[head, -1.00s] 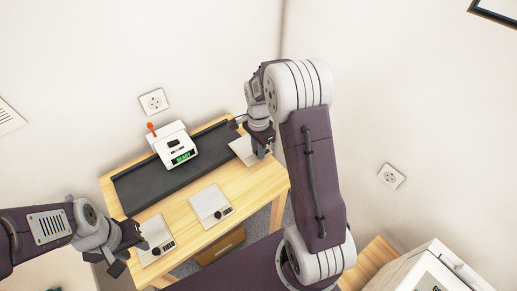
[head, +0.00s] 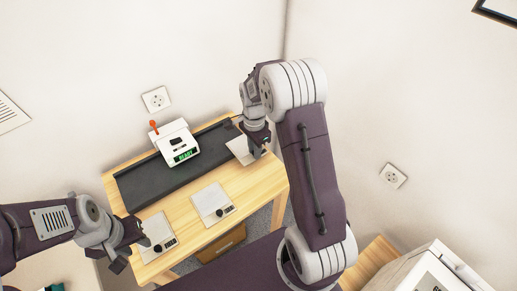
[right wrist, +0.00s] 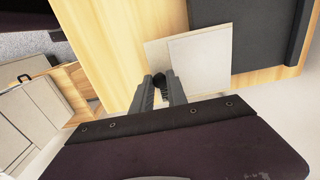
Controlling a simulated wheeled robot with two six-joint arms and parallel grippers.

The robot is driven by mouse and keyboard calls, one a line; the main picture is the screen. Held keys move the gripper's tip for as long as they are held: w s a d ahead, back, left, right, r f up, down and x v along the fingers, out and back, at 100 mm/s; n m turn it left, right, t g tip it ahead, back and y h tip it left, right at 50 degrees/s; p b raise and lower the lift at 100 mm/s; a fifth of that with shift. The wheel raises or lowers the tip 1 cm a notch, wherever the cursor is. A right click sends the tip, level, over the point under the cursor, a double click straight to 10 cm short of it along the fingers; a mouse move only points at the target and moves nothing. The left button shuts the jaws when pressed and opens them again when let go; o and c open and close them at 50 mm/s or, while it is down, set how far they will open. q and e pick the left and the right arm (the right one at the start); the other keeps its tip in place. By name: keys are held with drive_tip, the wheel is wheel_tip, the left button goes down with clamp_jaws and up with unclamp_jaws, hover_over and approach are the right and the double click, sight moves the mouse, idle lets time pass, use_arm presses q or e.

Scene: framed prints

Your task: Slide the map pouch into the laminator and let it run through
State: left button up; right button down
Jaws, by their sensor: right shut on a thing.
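The white laminator (head: 172,146) has a green lit display and an orange lever, and stands on a long dark strip at the back of the desk. My right gripper (head: 257,146) is at the desk's right end, shut on a pale flat pouch (head: 240,149). My left gripper (head: 128,246) is open and empty near the desk's front left corner.
Two pale panels, one at the middle front (head: 208,201) and one at the left front (head: 154,231), lie on the wooden desk (head: 186,210) with small dark round pieces. The dark strip (head: 140,184) is clear left of the laminator. Walls stand close behind.

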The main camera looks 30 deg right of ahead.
drive_tip(key=shift+w+a+p, duration=0.85)
drive_tip(key=shift+w+a, duration=0.35)
drive_tip(key=shift+a, duration=0.85)
drive_tip(key=shift+w+a+p, duration=0.85)
drive_tip(key=shift+w+a, duration=0.35)
drive_tip(key=shift+a, duration=0.85)
drive_tip(key=shift+w+a+p, duration=0.85)
drive_tip(key=shift+w+a, duration=0.35)
drive_tip(key=shift+a, duration=0.85)
drive_tip(key=c, duration=1.2)
unclamp_jaws()
drive_tip(key=shift+c, duration=0.2)
wheel_tip(320, 180, up, 9)
